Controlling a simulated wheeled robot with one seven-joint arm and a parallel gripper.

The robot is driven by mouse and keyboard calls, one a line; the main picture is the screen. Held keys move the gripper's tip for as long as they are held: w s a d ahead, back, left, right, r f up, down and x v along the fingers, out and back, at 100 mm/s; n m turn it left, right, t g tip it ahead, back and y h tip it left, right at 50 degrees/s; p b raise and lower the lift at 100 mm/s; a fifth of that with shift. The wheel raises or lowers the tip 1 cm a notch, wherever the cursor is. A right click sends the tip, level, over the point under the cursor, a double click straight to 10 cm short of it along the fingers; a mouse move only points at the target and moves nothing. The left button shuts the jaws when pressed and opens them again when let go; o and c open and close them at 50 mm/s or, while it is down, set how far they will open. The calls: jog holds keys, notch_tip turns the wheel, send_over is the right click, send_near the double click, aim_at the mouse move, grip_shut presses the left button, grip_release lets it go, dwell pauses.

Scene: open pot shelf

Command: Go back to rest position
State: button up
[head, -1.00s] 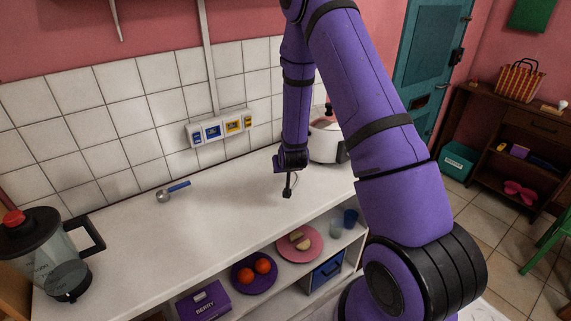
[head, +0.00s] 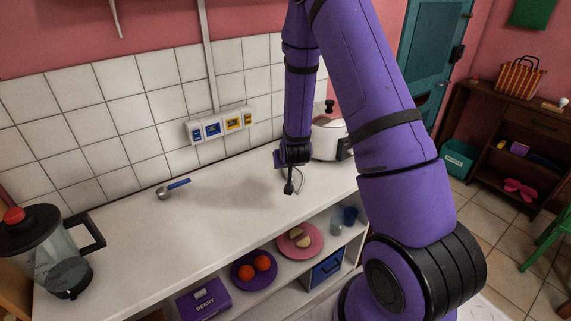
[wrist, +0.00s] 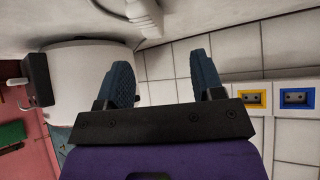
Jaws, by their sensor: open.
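My gripper (head: 289,187) hangs at the end of my purple arm, above the white countertop (head: 130,224) and left of the white pot. In the wrist view my gripper (wrist: 165,82) shows two blue ridged fingers standing apart with nothing between them. The arm is bent, with its forearm hanging down near the tiled wall. The fingertips are small and dark in the head view.
A white pot (head: 326,138) with a dark handle stands close right of the gripper. A blue-handled scoop (head: 172,188) and a blender (head: 50,250) are further left. The shelf below holds a purple plate (head: 240,281) and a pink plate (head: 290,246). The middle counter is clear.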

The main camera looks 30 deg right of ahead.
jog(key=v, duration=0.6)
jog(key=shift+s+r, duration=0.2)
jog(key=shift+r, duration=0.1)
jog(key=shift+a, duration=0.1)
jog(key=s+a+r+n+g+y, duration=0.15)
jog(key=s+a+r, duration=0.25)
jog(key=r, duration=0.6)
jog(key=s+a+r+n+t+y, duration=0.15)
jog(key=s+a+r, duration=0.25)
jog(key=r, duration=0.7)
jog(key=s+a+r+g, duration=0.1)
jog(key=s+r, duration=0.4)
jog(key=s, duration=0.5)
jog(key=s+a+r+n+g, duration=0.1)
jog(key=s+a+r+g, duration=0.1)
jog(key=s+r, duration=0.3)
jog(key=s, duration=0.4)
jog(key=shift+s+r+n, duration=0.15)
jog(key=shift+s+n, duration=0.15)
jog(key=shift+s, duration=0.05)
jog(key=shift+a, duration=0.15)
